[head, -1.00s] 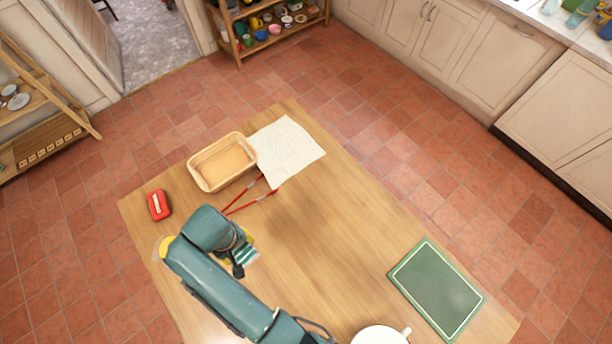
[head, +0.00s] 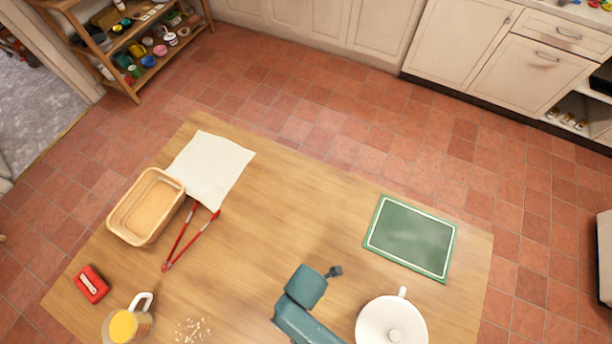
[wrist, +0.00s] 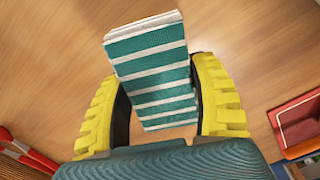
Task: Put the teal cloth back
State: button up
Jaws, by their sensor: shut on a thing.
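The teal cloth (wrist: 150,68), with white stripes and folded into a flat bundle, sits between the two yellow fingers of my gripper (wrist: 160,108) in the wrist view. My gripper is shut on it, and the bare wooden table top shows behind it. The cloth's near end is partly hidden by my gripper. In the head view my teal arm is over the front middle of the table (head: 270,215); it hides the gripper and the cloth there.
A wooden basket (head: 121,219), white sheet (head: 211,170), red tongs (head: 186,240), red box (head: 91,284), jug with yellow contents (head: 124,325) and crumbs (head: 191,330) are left. A green board (head: 411,238) and white lidded pot (head: 391,322) are right. The table's middle is clear.

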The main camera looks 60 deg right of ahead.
notch_tip(320, 180, down, 6)
jog(key=shift+r+b, duration=0.1)
jog(key=shift+b, duration=0.45)
jog(key=o, duration=1.1)
